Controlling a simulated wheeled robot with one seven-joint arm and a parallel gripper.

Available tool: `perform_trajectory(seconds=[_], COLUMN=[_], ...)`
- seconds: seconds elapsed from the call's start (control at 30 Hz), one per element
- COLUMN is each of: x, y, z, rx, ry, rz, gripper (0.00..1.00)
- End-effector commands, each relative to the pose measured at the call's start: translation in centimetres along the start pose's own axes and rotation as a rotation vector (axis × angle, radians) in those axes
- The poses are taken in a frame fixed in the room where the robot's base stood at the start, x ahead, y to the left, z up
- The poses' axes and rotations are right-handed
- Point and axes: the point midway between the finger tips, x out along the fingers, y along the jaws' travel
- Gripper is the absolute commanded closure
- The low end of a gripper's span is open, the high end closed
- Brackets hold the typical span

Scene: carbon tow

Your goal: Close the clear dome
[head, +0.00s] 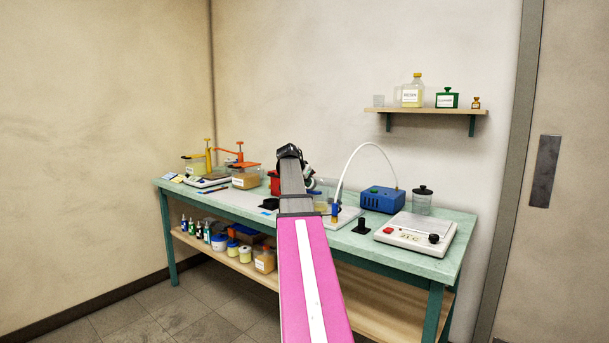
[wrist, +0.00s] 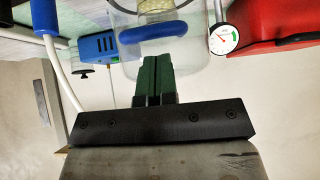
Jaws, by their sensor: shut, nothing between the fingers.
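The clear dome (wrist: 190,57) shows in the wrist view as a see-through shell with a thick blue bar (wrist: 153,31) on it. Something yellowish shows behind it at the top edge. My gripper (wrist: 154,58) is shut and empty, its dark green fingers together. The fingertips overlap the dome just beside the blue bar in the picture; I cannot tell whether they touch. In the head view my arm hides most of the dome, its base and the fingers. I cannot tell how far the dome is tilted.
A round gauge (wrist: 224,39) and a red machine (wrist: 265,25) are close by on the right in the wrist view. A blue pump box (head: 382,199) with a white hose (head: 346,165) and a hotplate (head: 415,233) stand on the green bench (head: 213,198). A shelf (head: 425,110) hangs above.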

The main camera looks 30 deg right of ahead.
Motion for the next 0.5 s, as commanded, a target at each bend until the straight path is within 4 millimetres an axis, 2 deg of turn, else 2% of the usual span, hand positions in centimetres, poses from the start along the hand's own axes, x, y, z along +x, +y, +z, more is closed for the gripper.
perform_trajectory(seconds=[0.13,0.5], x=[0.82,1.04], y=[0.0,-0.04], z=[0.87,1.07], rx=[0.0,0.001], ry=[0.0,0.001], rz=[0.0,-0.001], gripper=[1.0,1.0])
